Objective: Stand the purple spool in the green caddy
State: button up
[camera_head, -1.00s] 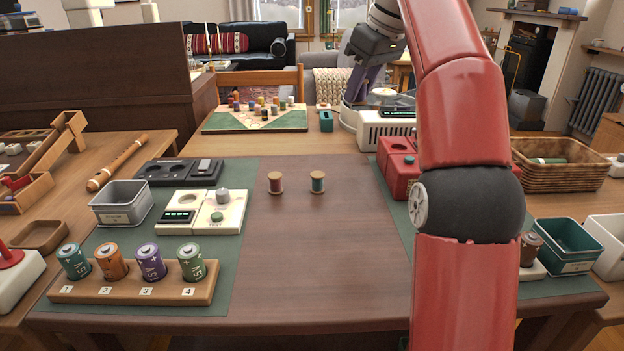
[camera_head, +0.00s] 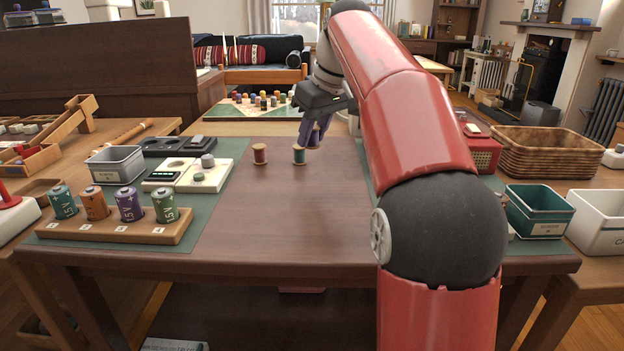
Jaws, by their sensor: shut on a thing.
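My gripper (camera_head: 318,125) is over the far part of the table, just behind the two standing spools. It is shut on a small spool-like thing, largely hidden by the fingers; it looks purple, but I cannot be sure of its colour. A dark red spool (camera_head: 260,154) and a teal spool (camera_head: 299,155) stand upright on the bare wood strip. The teal one is just in front of the gripper. A green open caddy (camera_head: 540,212) with a pale label stands at the right, beyond my arm; its inside is partly visible.
A battery holder (camera_head: 120,229) with several batteries, a grey tin (camera_head: 116,165) and cream panel (camera_head: 195,175) are at the left. A wicker basket (camera_head: 550,152) and white bin (camera_head: 600,222) are at the right. The table's middle front is clear.

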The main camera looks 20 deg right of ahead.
aim_at(308, 176)
notch_tip(308, 176, down, 7)
jog(key=shift+r+b, duration=0.15)
jog(key=shift+b, duration=0.75)
jog(key=o, duration=0.9)
jog(key=shift+o, duration=0.2)
